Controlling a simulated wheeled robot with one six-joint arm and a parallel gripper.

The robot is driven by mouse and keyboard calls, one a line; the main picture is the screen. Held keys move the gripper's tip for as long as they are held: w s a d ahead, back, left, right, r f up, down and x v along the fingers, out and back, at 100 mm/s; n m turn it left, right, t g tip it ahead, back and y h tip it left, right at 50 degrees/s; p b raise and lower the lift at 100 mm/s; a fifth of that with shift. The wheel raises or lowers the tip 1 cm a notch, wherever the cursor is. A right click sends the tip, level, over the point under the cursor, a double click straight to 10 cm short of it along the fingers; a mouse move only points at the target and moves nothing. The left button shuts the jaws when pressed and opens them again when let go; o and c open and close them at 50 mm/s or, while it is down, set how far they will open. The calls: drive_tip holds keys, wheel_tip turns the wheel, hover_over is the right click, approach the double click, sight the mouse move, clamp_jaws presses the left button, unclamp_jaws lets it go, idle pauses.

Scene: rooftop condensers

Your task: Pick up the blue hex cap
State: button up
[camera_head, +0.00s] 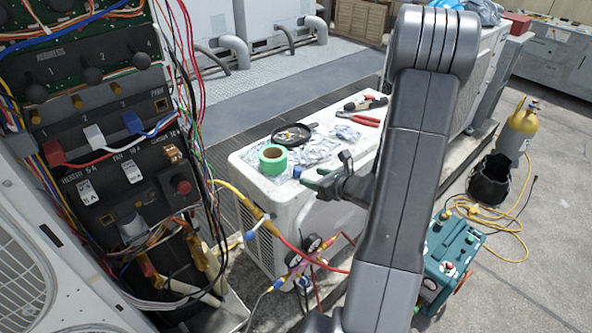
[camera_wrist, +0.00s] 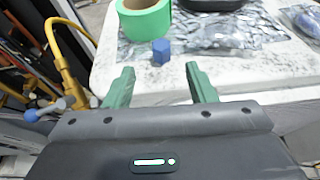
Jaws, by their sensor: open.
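The blue hex cap (camera_wrist: 161,51) stands on the white unit's top near its edge, just in front of the green tape roll (camera_wrist: 145,19) in the wrist view. In the head view the cap (camera_head: 297,171) is a small blue spot right of the tape roll (camera_head: 272,160). My gripper (camera_wrist: 161,85) is open, with its two green fingertips apart and nothing between them. The cap lies beyond the fingertips, roughly in line with the gap. In the head view my gripper (camera_head: 312,180) is just to the lower right of the cap, by the unit's edge.
The white condenser top (camera_head: 250,158) also holds plastic bags (camera_head: 318,150), a black round dish (camera_head: 292,134) and red-handled pliers (camera_head: 366,120). A yellow hose (camera_wrist: 66,50) rises left of my gripper. An open electrical panel (camera_head: 100,120) fills the left.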

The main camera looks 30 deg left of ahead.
sight(300, 171)
drive_tip(key=x, duration=0.3)
drive_tip(key=shift+a+r, duration=0.15)
drive_tip(key=shift+r, duration=0.05)
drive_tip(key=p+x, duration=0.1)
drive_tip(key=x, duration=0.4)
drive_tip(key=shift+w+r, duration=0.1)
drive_tip(key=shift+w, duration=0.05)
clamp_jaws()
